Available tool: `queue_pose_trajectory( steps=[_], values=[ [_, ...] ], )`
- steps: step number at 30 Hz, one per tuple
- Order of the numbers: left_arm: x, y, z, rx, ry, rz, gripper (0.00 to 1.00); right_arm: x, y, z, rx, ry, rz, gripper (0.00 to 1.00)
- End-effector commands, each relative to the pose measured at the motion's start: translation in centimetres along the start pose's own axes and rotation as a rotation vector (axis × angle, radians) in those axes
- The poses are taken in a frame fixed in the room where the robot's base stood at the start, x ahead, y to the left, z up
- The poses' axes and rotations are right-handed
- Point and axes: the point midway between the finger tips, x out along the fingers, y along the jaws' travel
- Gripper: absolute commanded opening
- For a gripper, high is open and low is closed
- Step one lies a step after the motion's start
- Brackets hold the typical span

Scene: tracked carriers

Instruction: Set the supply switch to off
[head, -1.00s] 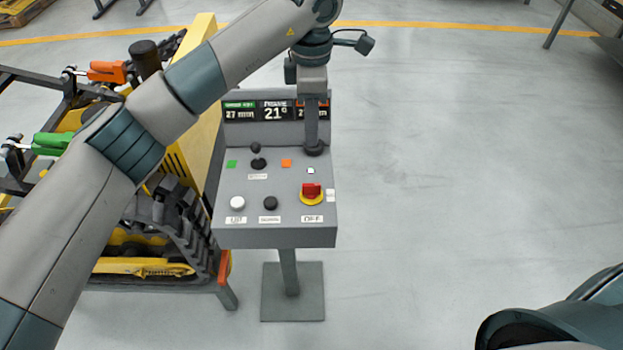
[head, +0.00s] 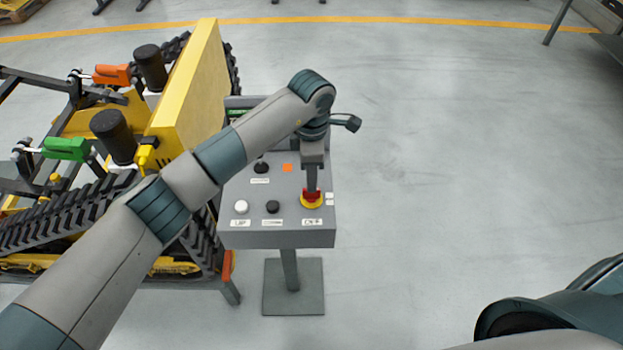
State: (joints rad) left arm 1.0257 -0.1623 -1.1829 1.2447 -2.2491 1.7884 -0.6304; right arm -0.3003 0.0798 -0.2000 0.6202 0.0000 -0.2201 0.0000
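The red supply switch (head: 306,196) sits on a yellow round base at the right front of the grey control panel (head: 240,240). A small white label (head: 312,222) lies in front of it, too blurred to read surely now. My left gripper (head: 311,188) points down directly over the switch, its fingertips at or touching the red handle and hiding its middle. From this side I cannot tell the gap between its fingers or how the handle is turned. My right gripper is out of view.
Beside the switch are a black button (head: 272,207) and a white button (head: 241,207); a black lever (head: 261,166) stands farther back. My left arm hides most of the panel's display. A yellow tracked carrier (head: 190,95) stands close on the left. The floor to the right is clear.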

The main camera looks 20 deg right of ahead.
Motion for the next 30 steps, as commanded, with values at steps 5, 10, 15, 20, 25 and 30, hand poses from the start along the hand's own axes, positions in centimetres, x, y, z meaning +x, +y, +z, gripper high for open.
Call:
queue_pose_trajectory(
  steps=[5,10,15,20,25,30],
  values=[
    [2.4,-0.1,0.0,-0.001,0.000,-0.003,0.28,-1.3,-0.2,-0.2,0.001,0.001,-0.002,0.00],
    [3.8,0.0,0.0,0.000,0.000,-0.001,0.28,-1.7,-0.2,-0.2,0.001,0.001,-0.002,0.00],
    [4.3,0.0,0.0,0.001,0.000,0.001,0.28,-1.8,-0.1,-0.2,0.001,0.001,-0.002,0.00],
    [4.3,0.0,0.0,0.001,0.000,0.001,0.28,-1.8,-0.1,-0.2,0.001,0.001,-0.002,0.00],
    [4.3,0.0,0.0,0.001,0.000,0.001,0.00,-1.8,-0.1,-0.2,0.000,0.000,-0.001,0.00],
    [4.3,0.0,0.0,0.000,0.000,0.001,0.00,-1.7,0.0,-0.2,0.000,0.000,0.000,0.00]
  ],
)
